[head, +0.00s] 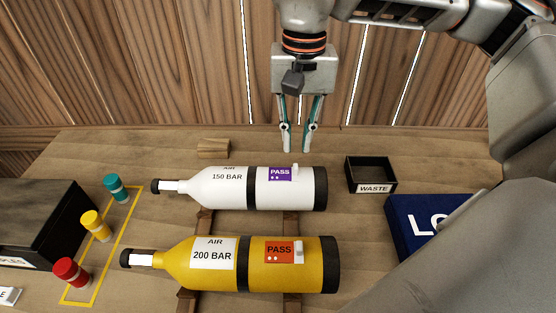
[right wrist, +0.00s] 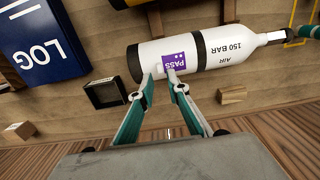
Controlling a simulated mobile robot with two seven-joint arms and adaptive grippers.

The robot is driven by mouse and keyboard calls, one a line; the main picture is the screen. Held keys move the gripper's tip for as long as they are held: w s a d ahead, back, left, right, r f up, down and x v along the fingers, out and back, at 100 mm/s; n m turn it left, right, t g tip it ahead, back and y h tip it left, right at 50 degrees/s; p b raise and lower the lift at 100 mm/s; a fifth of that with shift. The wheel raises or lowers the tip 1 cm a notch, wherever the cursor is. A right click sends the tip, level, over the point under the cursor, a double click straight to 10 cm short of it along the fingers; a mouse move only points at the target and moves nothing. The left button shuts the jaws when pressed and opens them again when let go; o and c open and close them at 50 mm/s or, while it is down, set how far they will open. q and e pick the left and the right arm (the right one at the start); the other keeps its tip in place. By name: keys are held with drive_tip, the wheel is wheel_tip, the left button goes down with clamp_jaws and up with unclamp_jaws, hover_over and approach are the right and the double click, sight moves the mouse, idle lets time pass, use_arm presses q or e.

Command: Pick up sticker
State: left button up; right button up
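A purple PASS sticker (head: 280,174) with a small pale tab is on the white 150 BAR cylinder (head: 215,184). It also shows in the right wrist view (right wrist: 175,59), just beyond my fingertips. An orange-red PASS sticker (head: 279,252) with a pale tab is on the yellow 200 BAR cylinder (head: 190,262) nearer me. My right gripper (head: 297,150) points down behind the white cylinder, near the purple sticker's end. Its fingers are parted with nothing between them, and in the right wrist view (right wrist: 164,86) they point at the purple sticker without clearly touching it. My left gripper is not in view.
A black WASTE tray (head: 376,188) and a blue LOG binder (head: 405,222) lie to the right. A wooden block (head: 213,148) is behind the white cylinder. Teal (head: 116,188), yellow (head: 96,226) and red (head: 71,271) caps stand at left beside a black box (head: 40,220).

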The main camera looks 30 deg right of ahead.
sight(296, 166)
drive_tip(key=shift+w+d, duration=0.15)
drive_tip(key=shift+d, duration=0.25)
drive_tip(key=shift+f, duration=1.2)
drive_tip(key=f+b, duration=0.1)
drive_tip(key=f, duration=0.4)
drive_tip(key=shift+a, duration=0.2)
clamp_jaws()
